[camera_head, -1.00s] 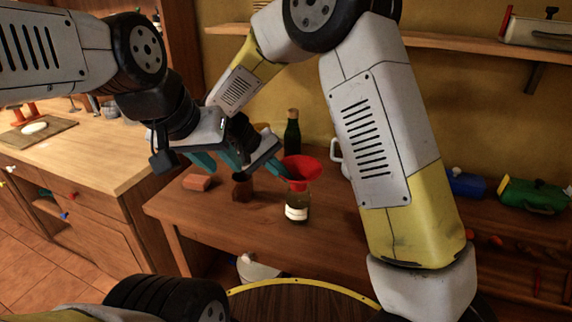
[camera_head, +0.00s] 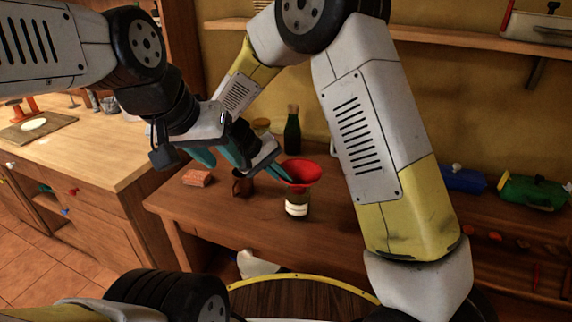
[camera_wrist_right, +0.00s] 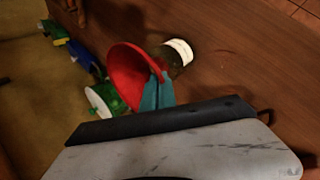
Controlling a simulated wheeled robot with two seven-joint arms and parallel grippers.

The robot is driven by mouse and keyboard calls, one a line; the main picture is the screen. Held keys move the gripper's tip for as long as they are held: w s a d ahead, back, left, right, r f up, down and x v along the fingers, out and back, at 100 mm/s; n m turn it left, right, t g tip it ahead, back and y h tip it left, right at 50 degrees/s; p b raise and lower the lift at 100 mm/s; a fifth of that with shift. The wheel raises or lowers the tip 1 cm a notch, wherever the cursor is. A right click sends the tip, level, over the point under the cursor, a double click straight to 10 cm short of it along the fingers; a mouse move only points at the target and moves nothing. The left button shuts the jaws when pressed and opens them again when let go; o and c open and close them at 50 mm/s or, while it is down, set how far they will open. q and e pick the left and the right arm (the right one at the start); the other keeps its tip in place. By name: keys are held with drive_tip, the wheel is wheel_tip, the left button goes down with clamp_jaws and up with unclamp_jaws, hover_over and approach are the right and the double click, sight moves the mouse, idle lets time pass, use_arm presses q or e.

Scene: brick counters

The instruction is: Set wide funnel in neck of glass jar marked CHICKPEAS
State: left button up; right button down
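The red wide funnel (camera_head: 303,171) is upright directly above a glass jar (camera_head: 297,197) with a white label on the wooden counter. The label is too small to read. I cannot tell whether the spout is inside the neck. My right gripper (camera_head: 284,176) is shut on the funnel's rim from the left. The right wrist view shows its teal fingers (camera_wrist_right: 157,92) at the edge of the funnel (camera_wrist_right: 128,78), with the jar (camera_wrist_right: 178,52) just beyond the spout side. My left gripper (camera_head: 214,160) hangs left of the right one, its teal fingers apart and empty.
A dark green bottle (camera_head: 292,133) stands behind the jar. A brown mug (camera_head: 242,184) and an orange-red block (camera_head: 197,178) are to its left. Blue (camera_head: 463,179) and green (camera_head: 532,193) containers lie at the right. The counter in front of the jar is clear.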

drive_tip(key=c, duration=1.6)
unclamp_jaws()
drive_tip(key=shift+o, duration=0.2)
drive_tip(key=o, duration=0.4)
drive_tip(key=shift+c, duration=0.2)
drive_tip(key=shift+r, duration=4.5)
